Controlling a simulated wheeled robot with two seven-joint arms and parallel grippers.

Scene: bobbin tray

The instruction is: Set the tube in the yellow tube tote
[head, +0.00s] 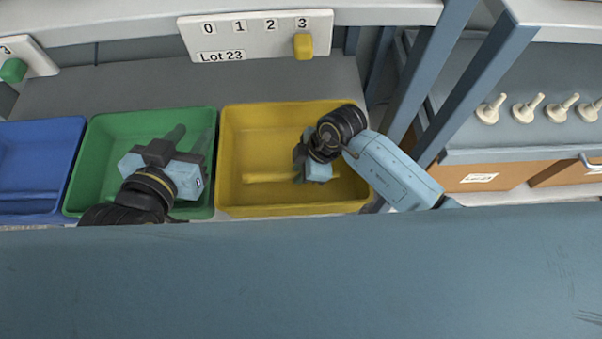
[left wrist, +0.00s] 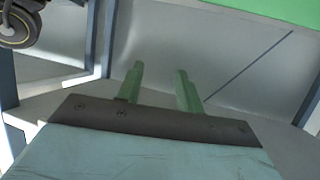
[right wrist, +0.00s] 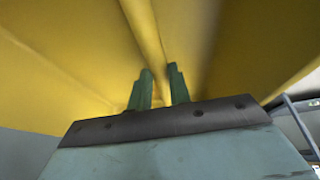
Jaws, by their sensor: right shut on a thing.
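The yellow tube tote (head: 235,128) stands in the middle of the head view, open at the top. The yellow tube (head: 262,178) is low inside it, lying roughly level, left to right. My right gripper (head: 299,174) reaches into the tote and is shut on the tube; the gripper hides part of it. In the right wrist view the tube (right wrist: 148,35) shows as a yellow band between the fingers. Whether it touches the tote floor is unclear. My left gripper (head: 194,136) is over the green tote, open and empty; its fingers are apart in the left wrist view (left wrist: 158,85).
A green tote (head: 98,135) and a blue tote (head: 65,140) stand left of the yellow one. A numbered panel with a yellow slider (head: 303,45) hangs behind. Blue-grey posts (head: 425,75) rise to the right. A shelf with pale pegs (head: 525,108) lies beyond them.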

